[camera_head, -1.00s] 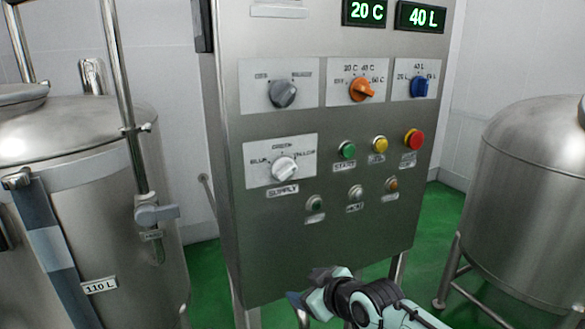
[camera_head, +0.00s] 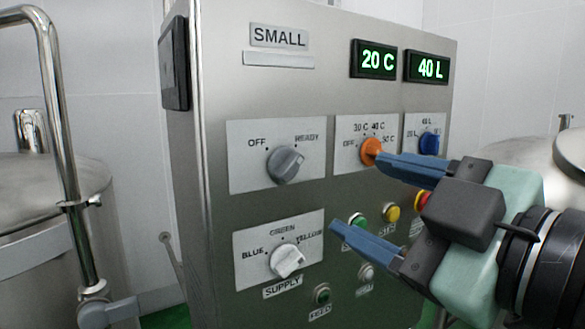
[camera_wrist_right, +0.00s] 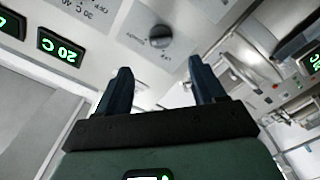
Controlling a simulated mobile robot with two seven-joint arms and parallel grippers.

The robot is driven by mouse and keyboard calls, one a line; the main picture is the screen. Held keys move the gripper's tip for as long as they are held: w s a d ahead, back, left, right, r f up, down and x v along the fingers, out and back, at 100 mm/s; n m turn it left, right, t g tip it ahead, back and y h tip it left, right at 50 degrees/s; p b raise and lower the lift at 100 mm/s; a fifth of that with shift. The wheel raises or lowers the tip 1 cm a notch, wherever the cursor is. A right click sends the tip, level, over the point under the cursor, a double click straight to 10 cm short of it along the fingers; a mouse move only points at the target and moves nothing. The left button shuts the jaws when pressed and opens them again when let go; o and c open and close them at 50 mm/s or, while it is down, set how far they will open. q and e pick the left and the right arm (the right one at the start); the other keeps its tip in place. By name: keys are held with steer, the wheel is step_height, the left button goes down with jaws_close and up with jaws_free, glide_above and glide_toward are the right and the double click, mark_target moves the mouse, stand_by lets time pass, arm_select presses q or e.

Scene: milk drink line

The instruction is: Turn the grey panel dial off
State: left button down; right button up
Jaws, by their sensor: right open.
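The grey panel dial (camera_head: 285,163) is on a white plate at the panel's upper left, between the labels OFF and READY. Its ridge slants up to the right, on the READY side. My right gripper (camera_head: 352,190) is open and empty in front of the panel, to the right of and below the dial. Its fingers are apart and not touching the dial. In the right wrist view, the dial (camera_wrist_right: 160,37) shows beyond and between the two open fingertips (camera_wrist_right: 160,68). My left gripper is not in view.
The upper finger overlaps the orange dial (camera_head: 371,151) in the head view. A white supply dial (camera_head: 287,260) sits below the grey one. Blue dial (camera_head: 429,143), green button (camera_head: 358,220) and yellow button (camera_head: 392,212) are nearby. A steel tank (camera_head: 40,240) stands left.

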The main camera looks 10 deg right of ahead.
mark_target(288, 166)
steer(key=p+x, duration=0.2)
steer(key=x, duration=1)
steer(key=shift+w, duration=0.2)
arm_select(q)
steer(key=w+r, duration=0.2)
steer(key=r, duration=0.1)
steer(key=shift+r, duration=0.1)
arm_select(e)
steer(key=c, duration=1.1)
